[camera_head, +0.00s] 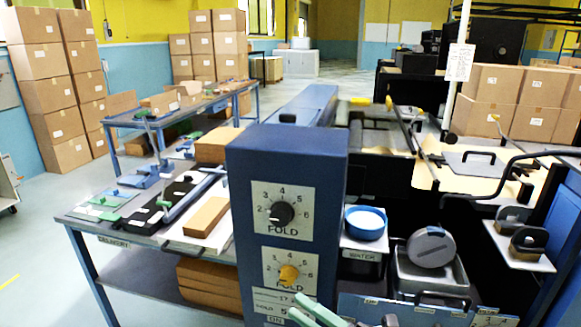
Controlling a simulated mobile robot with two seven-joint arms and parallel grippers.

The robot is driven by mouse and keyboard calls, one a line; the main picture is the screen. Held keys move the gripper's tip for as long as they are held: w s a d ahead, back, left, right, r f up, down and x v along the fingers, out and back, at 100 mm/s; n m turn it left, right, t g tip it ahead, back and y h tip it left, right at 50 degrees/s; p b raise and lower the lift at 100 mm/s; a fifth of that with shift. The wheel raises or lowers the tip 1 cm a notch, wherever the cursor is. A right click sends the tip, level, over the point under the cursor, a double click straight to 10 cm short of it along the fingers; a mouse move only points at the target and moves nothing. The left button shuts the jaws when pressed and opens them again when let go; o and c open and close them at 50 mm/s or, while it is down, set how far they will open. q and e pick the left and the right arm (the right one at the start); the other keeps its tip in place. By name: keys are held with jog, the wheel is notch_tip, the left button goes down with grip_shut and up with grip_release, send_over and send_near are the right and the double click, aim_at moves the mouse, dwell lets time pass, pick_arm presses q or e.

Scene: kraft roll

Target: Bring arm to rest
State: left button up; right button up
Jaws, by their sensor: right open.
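My right gripper (318,314) shows only in part at the bottom edge of the head view. Two pale green finger-like bars show in front of the lower part of a blue control box (285,155), with a dark part beside them to the right. The gripper is open and I see nothing held between its fingers. The rest of it and most of its arm are cut off by the picture edge. My left gripper is not in view.
The box has a black knob (281,212) and a yellow knob (289,274).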

jog(key=s+d+f+m+t+h, duration=0.2)
jog(key=d+f+m+h, duration=0.35)
jog(key=f+m, duration=0.35)
jog(key=s+d+f+m+t+h, duration=0.2)
jog(key=s+d+f+m+h, duration=0.15)
jog(key=f+m+h, duration=0.5)
jog(key=s+d+f+m+g, duration=0.2)
jog(key=s+f+m+g, duration=0.1)
jog(key=s+f+m, duration=0.2)
jog(key=s+d+f+m+g+h+p, duration=0.1)
jog(key=s+d+f+m+g, duration=0.2)
jog(key=s, duration=0.4)
notch_tip(320, 180, down, 2)
jog(key=shift+s+f+m+h, duration=0.1)
jog(key=shift+s+m+h, duration=0.25)
jog(key=shift+m, duration=0.5)
